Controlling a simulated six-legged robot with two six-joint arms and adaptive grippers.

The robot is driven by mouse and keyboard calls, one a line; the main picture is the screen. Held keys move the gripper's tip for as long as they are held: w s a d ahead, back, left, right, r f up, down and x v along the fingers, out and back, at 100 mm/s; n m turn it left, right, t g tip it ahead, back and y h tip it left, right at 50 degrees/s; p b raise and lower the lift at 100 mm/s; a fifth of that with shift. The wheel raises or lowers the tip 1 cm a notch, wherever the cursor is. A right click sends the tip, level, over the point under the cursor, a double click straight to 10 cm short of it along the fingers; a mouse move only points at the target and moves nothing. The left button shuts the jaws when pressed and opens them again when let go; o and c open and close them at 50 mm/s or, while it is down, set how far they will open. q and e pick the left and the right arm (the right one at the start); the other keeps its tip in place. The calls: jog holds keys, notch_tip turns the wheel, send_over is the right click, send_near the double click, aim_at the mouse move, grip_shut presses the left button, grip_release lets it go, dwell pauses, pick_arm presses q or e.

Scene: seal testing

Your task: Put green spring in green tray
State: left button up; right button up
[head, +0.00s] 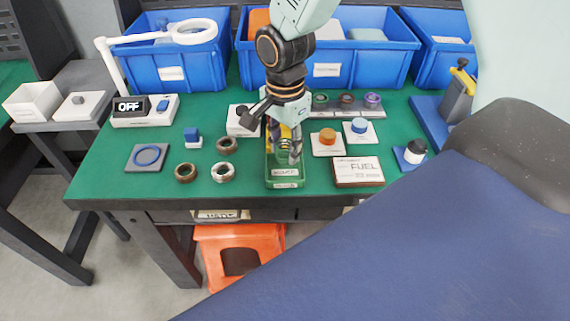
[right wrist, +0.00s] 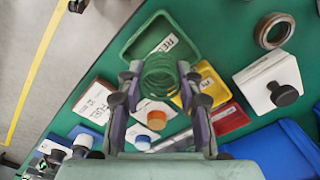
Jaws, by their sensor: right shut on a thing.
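The green spring (right wrist: 159,76) is between the fingers of my right gripper (right wrist: 163,84) in the right wrist view, and the fingers are shut on it. The green tray (head: 285,176) stands near the front edge of the table, just below my right gripper (head: 284,150) in the head view. In the right wrist view the spring overlaps the green tray (right wrist: 134,43), and its label shows beside the coil. I cannot tell whether the spring touches the tray floor. My left gripper is not in view.
A yellow tray (right wrist: 213,88) and a red tray (right wrist: 231,120) lie behind the green one. Several metal rings (head: 223,172) lie to its left, and a FUEL box (head: 358,171) to its right. Blue bins (head: 172,66) line the back.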

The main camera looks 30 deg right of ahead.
aim_at(285, 172)
jog(key=shift+d+f, duration=0.15)
jog(key=shift+f, duration=0.6)
jog(key=f, duration=0.1)
jog(key=f+b, duration=0.1)
jog(key=shift+s+a+f, duration=0.15)
jog(key=shift+a+f, duration=0.2)
jog(key=shift+f, duration=0.05)
jog(key=shift+d+f, duration=0.1)
jog(key=shift+f, duration=0.15)
jog(key=shift+w+d, duration=0.15)
jog(key=shift+w, duration=0.1)
jog(key=shift+s+f, duration=0.15)
jog(key=o, duration=0.9)
jog(key=shift+a, duration=0.2)
jog(key=shift+d+f, duration=0.1)
jog(key=shift+d, duration=0.05)
notch_tip(285, 172, up, 13)
jog(key=p, duration=0.2)
jog(key=shift+f+p, duration=0.2)
jog(key=shift+p, duration=0.2)
